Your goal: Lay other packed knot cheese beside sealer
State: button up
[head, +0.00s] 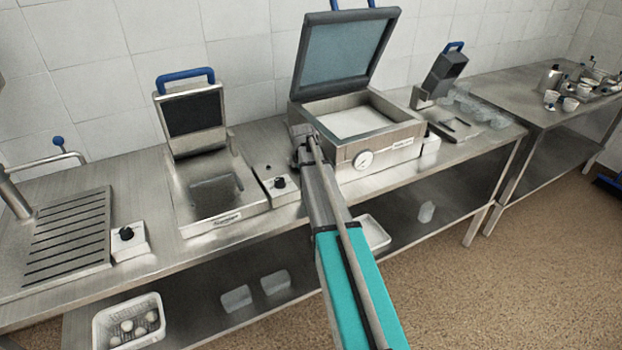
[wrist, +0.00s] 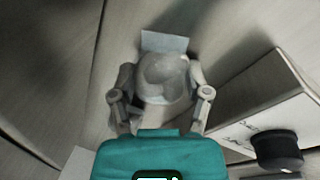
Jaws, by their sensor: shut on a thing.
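My gripper (head: 303,138) reaches over the steel counter, in front of the left side of the large machine with its lid raised, which looks like the sealer (head: 357,150). In the wrist view my gripper (wrist: 160,98) is shut on a pale, lumpy pack, the packed knot cheese (wrist: 163,78), with a flat bluish film edge sticking out beyond the fingers. The pack is hidden or too small to make out in the head view. Steel surface shows beneath it; I cannot tell whether it touches.
A control box (head: 278,184) with a black knob stands close to the gripper, left of the large machine. A smaller open press (head: 205,190) is further left. Clear containers (head: 484,114) stand at right. A white basket (head: 130,322) of round pieces sits on the lower shelf.

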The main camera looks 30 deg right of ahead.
jog(key=shift+f, duration=0.15)
jog(key=o, duration=1.1)
jog(key=shift+o, duration=0.2)
jog(key=shift+r, duration=0.2)
notch_tip(320, 180, up, 12)
jog(key=s+a+p, duration=0.1)
jog(key=p, duration=1.1)
jog(key=shift+a, duration=0.35)
jog(key=shift+s, duration=0.1)
jog(key=shift+f, duration=0.1)
